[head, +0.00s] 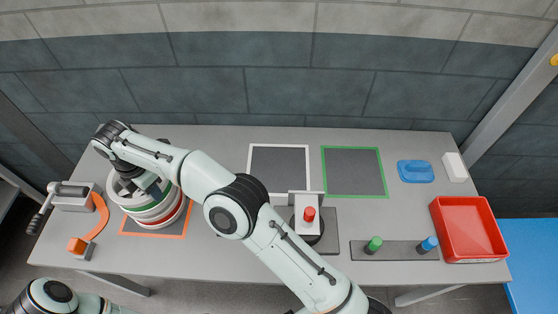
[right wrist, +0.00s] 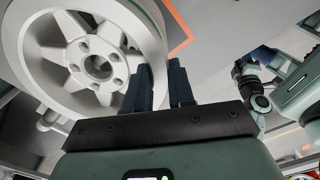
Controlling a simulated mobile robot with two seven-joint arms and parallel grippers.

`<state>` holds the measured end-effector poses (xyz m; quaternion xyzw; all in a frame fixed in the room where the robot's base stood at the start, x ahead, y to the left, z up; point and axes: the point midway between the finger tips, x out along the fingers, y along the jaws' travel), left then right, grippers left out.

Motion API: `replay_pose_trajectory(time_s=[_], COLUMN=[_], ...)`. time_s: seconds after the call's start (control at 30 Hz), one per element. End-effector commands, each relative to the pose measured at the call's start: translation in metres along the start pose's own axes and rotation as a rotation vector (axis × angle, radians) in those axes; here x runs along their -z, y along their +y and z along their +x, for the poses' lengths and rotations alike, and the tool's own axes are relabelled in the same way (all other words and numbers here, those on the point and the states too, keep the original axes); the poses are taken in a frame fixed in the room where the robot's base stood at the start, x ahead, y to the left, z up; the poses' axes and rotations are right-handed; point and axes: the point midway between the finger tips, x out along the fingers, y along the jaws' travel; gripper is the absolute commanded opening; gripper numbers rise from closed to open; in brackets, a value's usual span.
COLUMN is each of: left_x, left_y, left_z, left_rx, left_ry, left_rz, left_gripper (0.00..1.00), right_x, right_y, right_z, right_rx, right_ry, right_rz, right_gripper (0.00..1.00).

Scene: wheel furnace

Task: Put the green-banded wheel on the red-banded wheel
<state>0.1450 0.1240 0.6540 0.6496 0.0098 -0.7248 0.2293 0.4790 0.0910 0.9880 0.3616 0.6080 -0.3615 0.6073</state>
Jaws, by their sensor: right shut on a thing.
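The green-banded wheel (head: 151,212) is a white spoked wheel with a green stripe round its side. It lies roughly flat directly above the red-banded wheel (head: 168,221), close to it; I cannot tell whether they touch. The red-banded wheel is mostly hidden beneath, over the orange-framed mat (head: 128,226). My right gripper (head: 158,190) is shut on the rim of the green-banded wheel, partly hidden by my arm. In the right wrist view its dark fingers (right wrist: 160,88) are at the rim of the spoked wheel (right wrist: 88,62). My left gripper is not in view.
A grey clamp-like device (head: 75,196) and an orange curved piece (head: 97,222) stand left of the wheels. White-framed (head: 279,146) and green-framed (head: 352,149) mats are empty. A red button box (head: 309,226), green and blue knobs and a red tray (head: 437,222) are right.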

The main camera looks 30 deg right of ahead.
Motion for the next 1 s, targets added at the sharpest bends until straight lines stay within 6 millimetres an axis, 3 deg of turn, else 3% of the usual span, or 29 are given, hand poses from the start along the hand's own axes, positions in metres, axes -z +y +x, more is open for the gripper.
replay_pose_trajectory(time_s=[1.0], left_x=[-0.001], left_y=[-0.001], left_z=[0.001], left_rx=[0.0], left_ry=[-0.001], left_rz=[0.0], left_gripper=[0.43], right_x=[0.0], right_y=[0.001], right_z=[0.011], right_rx=[-0.006], right_ry=[0.0], right_rz=[0.001], right_gripper=[0.0])
